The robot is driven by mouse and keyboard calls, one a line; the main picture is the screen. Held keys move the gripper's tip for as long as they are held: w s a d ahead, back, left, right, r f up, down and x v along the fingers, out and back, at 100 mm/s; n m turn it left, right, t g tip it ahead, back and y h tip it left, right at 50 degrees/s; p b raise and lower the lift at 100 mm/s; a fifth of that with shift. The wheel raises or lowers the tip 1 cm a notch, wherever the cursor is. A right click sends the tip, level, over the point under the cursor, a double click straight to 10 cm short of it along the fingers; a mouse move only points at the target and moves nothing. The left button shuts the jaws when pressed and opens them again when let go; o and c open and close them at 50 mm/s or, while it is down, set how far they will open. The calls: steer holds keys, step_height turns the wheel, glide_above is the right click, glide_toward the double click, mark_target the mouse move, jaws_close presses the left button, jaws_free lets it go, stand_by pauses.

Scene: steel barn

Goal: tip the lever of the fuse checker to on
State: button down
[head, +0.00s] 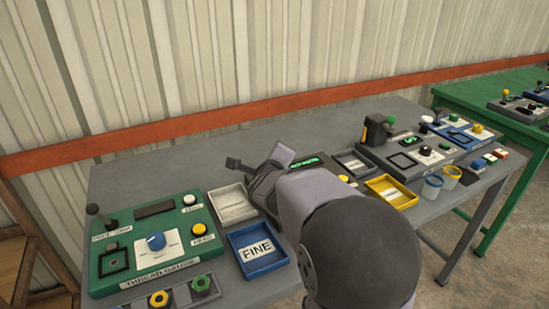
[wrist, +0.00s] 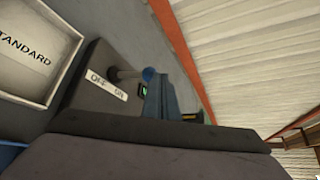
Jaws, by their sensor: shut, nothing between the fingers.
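The fuse checker is a dark grey box (wrist: 98,110) in the wrist view, with a white label (wrist: 106,83) reading OFF and ON. In the head view my arm covers much of the box (head: 262,190), whose green display (head: 304,162) shows; the lever cannot be made out surely there.
A grey STANDARD tray (head: 218,194) and a blue FINE tray (head: 235,243) lie left of the box. A green thread gauge (head: 125,245) stands further left. A yellow tray (head: 375,183), two cups and another grey device (head: 400,160) lie right. The wall is behind.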

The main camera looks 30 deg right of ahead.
steer(key=p+v, duration=0.1)
steer(key=v, duration=0.6)
stand_by(0.4)
steer(key=shift+s+a, duration=0.15)
